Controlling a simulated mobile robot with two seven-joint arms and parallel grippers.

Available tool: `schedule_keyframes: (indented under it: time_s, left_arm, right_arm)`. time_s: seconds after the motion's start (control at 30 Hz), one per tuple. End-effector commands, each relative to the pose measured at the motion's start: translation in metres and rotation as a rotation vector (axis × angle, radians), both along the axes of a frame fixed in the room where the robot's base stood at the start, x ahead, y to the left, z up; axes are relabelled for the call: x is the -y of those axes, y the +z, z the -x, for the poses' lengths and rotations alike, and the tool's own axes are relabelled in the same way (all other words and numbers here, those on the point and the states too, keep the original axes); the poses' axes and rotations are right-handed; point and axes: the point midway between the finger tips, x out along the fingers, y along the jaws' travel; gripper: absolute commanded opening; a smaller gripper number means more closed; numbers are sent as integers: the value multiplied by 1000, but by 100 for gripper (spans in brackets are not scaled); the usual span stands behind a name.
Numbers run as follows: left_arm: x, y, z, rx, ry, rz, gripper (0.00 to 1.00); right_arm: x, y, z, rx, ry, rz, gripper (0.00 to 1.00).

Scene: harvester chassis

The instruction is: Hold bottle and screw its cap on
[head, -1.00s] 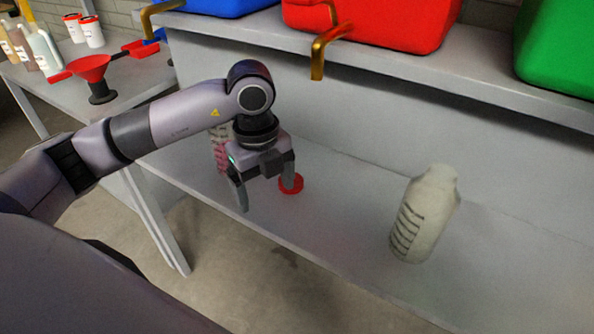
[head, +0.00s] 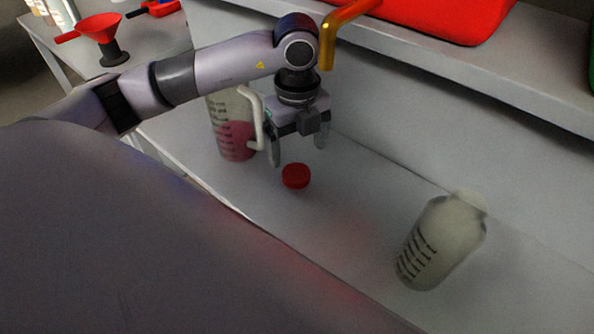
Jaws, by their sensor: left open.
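A pale translucent bottle (head: 440,243) with dark level marks stands on the grey shelf at the right of the head view. No cap shows on its top. A red cap (head: 296,176) lies on the shelf left of the bottle. My left gripper (head: 298,158) points down with its two fingers apart and nothing between them. It is just above and behind the cap in the picture, and I cannot tell its exact height. My right gripper is not in view.
A measuring jug (head: 234,135) with pink liquid and a white handle stands close to the left of my left gripper. A gold tap (head: 330,42) hangs from the upper shelf's red container (head: 440,14). A red funnel (head: 101,29) is on the side table. Shelf between cap and bottle is clear.

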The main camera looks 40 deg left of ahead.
Motion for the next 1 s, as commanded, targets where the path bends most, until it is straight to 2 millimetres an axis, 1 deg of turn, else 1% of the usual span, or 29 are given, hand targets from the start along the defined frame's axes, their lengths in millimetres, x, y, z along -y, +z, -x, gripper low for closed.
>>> schedule_keyframes:
  time_s: [0.03,0.13,0.43,0.47,0.73,0.83,1.0]
  left_arm:
    - [0,-6,1,-4,1,-1,88]
    - [0,-14,1,-3,0,-1,88]
    - [0,-17,1,-2,0,-1,88]
    - [0,-20,1,-3,0,0,88]
    - [2,-59,2,-3,1,0,88]
    - [1,-66,2,-2,1,-1,88]
    - [2,-67,2,0,0,0,88]
  right_arm:
    - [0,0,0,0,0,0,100]
    - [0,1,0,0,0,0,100]
    - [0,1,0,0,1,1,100]
    - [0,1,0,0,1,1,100]
    - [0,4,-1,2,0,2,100]
    - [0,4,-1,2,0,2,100]
    - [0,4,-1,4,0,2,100]
